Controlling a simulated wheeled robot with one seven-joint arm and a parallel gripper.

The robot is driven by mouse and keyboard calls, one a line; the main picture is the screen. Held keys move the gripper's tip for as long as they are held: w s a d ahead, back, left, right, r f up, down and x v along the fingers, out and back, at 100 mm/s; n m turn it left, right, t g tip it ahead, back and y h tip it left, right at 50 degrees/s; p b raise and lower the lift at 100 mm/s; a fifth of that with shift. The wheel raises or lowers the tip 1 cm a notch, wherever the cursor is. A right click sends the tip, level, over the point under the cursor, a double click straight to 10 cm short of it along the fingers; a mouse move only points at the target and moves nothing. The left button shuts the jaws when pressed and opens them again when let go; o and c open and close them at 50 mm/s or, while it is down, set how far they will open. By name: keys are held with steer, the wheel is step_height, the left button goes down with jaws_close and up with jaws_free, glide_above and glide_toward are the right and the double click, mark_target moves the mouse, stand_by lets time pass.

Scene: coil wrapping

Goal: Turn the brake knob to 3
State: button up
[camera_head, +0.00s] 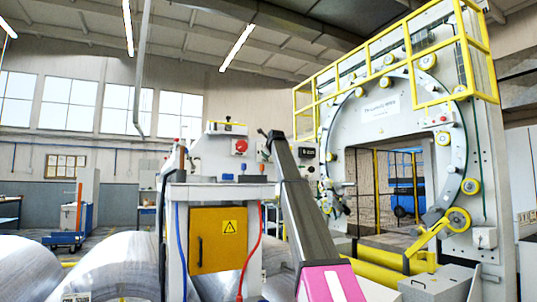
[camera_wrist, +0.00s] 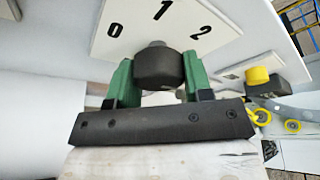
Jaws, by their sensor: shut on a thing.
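The brake knob (camera_wrist: 157,66) is a dark round knob in front of a white dial plate (camera_wrist: 130,18) in the wrist view. The numbers 0, 1 and 2 show on the plate, with 1 above the knob; no 3 is in view. My gripper (camera_wrist: 158,76) has its green fingers on both sides of the knob and is shut on it. I cannot see a pointer mark on the knob, so its setting cannot be told. In the head view I cannot make out the knob or my fingertips.
A yellow button (camera_wrist: 257,76) sits right of the knob. In the head view, a control cabinet with an orange door (camera_head: 218,252) stands mid-picture, a red switch (camera_head: 240,146) above it. Big metal coils (camera_head: 118,270) lie left; the ring-shaped wrapping machine (camera_head: 470,140) stands right.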

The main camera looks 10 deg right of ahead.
steer(key=o, duration=0.9)
steer(key=v, duration=1)
steer(key=shift+s, duration=0.4)
